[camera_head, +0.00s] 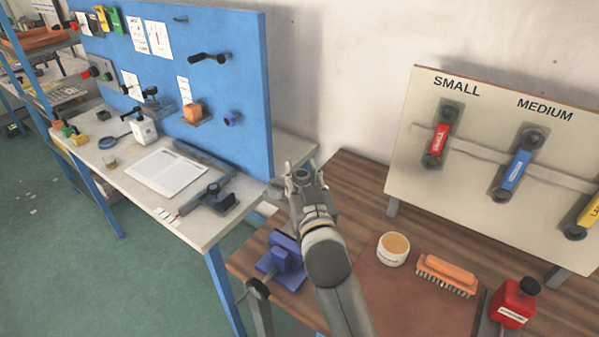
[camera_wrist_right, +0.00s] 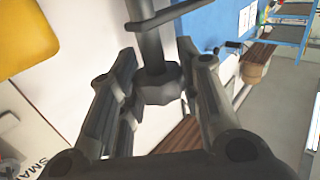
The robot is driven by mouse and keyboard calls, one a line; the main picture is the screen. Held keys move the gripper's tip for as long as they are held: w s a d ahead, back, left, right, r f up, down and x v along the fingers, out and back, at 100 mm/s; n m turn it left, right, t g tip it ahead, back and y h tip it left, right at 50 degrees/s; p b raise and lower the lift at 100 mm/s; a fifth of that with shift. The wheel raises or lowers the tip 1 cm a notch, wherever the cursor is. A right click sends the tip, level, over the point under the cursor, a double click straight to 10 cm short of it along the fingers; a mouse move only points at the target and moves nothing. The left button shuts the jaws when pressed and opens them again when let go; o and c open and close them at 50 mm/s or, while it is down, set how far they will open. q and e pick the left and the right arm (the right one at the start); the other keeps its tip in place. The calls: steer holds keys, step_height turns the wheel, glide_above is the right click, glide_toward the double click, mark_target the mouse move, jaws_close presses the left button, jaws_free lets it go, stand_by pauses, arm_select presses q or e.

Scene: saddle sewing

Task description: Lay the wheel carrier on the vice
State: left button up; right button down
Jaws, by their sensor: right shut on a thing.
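My right gripper (camera_head: 303,174) is raised above the left part of the wooden bench, up and to the right of the blue vice (camera_head: 287,253) in the head view. In the right wrist view its two fingers (camera_wrist_right: 158,92) are shut around a dark grey piece with a straight shaft and a thick, faceted end, which appears to be the wheel carrier (camera_wrist_right: 156,45). In the head view the gripper mostly hides this piece. The vice is at the bench's left edge, and I see nothing lying on it.
On the wooden bench (camera_head: 345,168) are a round tub (camera_head: 393,249), an orange brush (camera_head: 447,275) and a red bottle (camera_head: 513,302). A board (camera_head: 490,205) with small and medium handles stands behind. A pale workbench (camera_head: 125,205) with a blue pegboard is at left.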

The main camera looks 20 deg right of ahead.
steer(key=shift+r, duration=0.15)
steer(key=shift+s+d+r, duration=0.1)
steer(key=shift+s, duration=0.1)
steer(key=shift+w+f+b, duration=0.1)
steer(key=shift+f+b, duration=1.25)
steer(key=shift+f, duration=0.7)
arm_select(q)
steer(key=f, duration=0.2)
steer(key=shift+s+d+f, duration=0.2)
steer(key=shift+f, duration=0.1)
steer(key=shift+r, duration=0.2)
steer(key=shift+f+b, duration=1.45)
steer(key=shift+f, duration=0.15)
arm_select(e)
steer(key=shift+f, duration=2.2)
steer(key=c, duration=1)
jaws_free()
arm_select(q)
steer(key=shift+s, duration=0.1)
arm_select(e)
steer(key=shift+o, duration=0.3)
